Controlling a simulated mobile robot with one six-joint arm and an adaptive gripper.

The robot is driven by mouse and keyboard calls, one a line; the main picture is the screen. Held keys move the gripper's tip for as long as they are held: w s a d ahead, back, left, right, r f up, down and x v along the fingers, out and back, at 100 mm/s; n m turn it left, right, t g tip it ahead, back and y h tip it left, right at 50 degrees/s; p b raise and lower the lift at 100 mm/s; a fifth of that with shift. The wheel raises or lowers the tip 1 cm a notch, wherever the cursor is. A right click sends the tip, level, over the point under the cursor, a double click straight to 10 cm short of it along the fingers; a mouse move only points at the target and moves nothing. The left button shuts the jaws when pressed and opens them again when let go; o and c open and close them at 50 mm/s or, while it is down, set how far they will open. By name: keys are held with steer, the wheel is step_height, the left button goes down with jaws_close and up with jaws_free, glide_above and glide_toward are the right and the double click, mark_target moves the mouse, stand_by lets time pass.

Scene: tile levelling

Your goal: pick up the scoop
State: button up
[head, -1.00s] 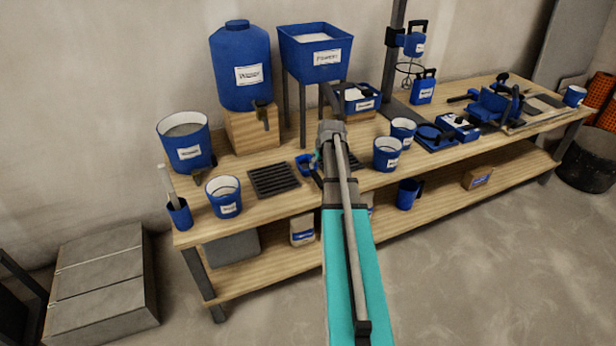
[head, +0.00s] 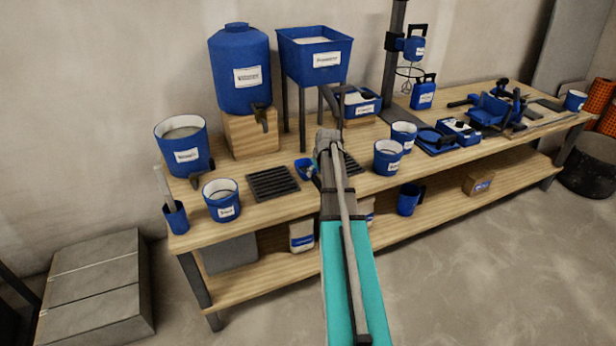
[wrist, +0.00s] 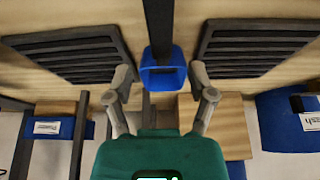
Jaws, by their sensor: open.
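The scoop shows in the wrist view as a blue square bowl (wrist: 163,72) with a dark handle running up out of the picture. In the head view its blue bowl (head: 305,169) is just left of my arm on the bench, and the arm hides part of it. My gripper (wrist: 162,76) is open, with one grey finger on each side of the scoop in the wrist view. There are gaps between the fingers and the bowl. I cannot tell how far the fingertips are from it in depth.
Two dark slatted grates flank the scoop; the left one (head: 273,183) is clear in the head view. Blue buckets stand nearby, one at left (head: 222,201) and one at right (head: 387,158). The powder hopper (head: 315,55) and water tank (head: 241,70) stand behind.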

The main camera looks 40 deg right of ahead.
mark_target(315, 177)
steer(key=shift+b+x, duration=2.35)
steer(key=shift+x, duration=0.25)
steer(key=shift+w, duration=0.1)
jaws_close()
